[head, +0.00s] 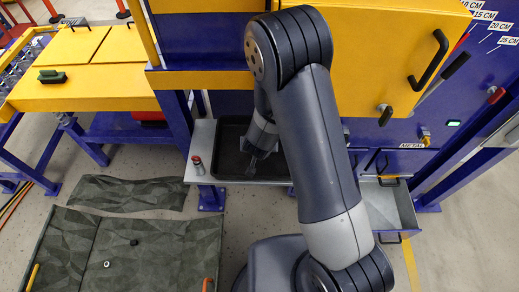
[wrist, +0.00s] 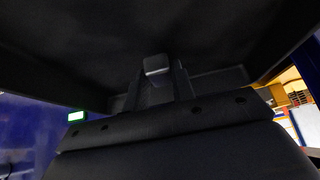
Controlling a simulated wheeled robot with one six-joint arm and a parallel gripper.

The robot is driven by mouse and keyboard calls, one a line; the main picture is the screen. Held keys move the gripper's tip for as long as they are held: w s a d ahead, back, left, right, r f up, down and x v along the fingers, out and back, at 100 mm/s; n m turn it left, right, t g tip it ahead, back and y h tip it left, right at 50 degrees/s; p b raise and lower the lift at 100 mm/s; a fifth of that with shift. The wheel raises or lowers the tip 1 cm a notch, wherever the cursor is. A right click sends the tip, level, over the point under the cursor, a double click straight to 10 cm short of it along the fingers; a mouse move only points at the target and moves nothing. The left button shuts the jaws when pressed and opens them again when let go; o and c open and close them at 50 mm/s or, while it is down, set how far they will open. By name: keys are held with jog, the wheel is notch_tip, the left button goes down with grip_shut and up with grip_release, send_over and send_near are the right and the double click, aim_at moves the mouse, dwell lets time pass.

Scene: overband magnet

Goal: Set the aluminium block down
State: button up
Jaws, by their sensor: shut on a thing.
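My gripper (head: 252,166) is low over the black tray (head: 229,150) on the grey shelf in the head view. In the wrist view my gripper (wrist: 157,76) is shut on the aluminium block (wrist: 157,65), a small grey piece at the fingertips. Dark surfaces, apparently the tray, surround the block there. The dim picture does not show whether the block touches the tray floor. I cannot make out the block in the head view. My arm hides the tray's right part.
A red-topped knob (head: 197,161) stands on the grey shelf (head: 204,137) left of the tray. The yellow cabinet (head: 385,50) rises behind. A metal drawer (head: 385,208) stands open at right. Dark mats (head: 150,240) with small pieces lie on the floor at left.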

jog(key=shift+f, duration=0.9)
jog(key=shift+f+b, duration=0.2)
jog(key=shift+b, duration=0.1)
jog(key=o, duration=1)
jog(key=shift+c, duration=0.2)
jog(key=shift+r, duration=0.15)
jog(key=shift+r+p, duration=0.25)
jog(key=shift+p, duration=0.05)
jog(key=p+v, duration=0.4)
jog(key=v, duration=0.7)
jog(key=shift+s+r, duration=0.25)
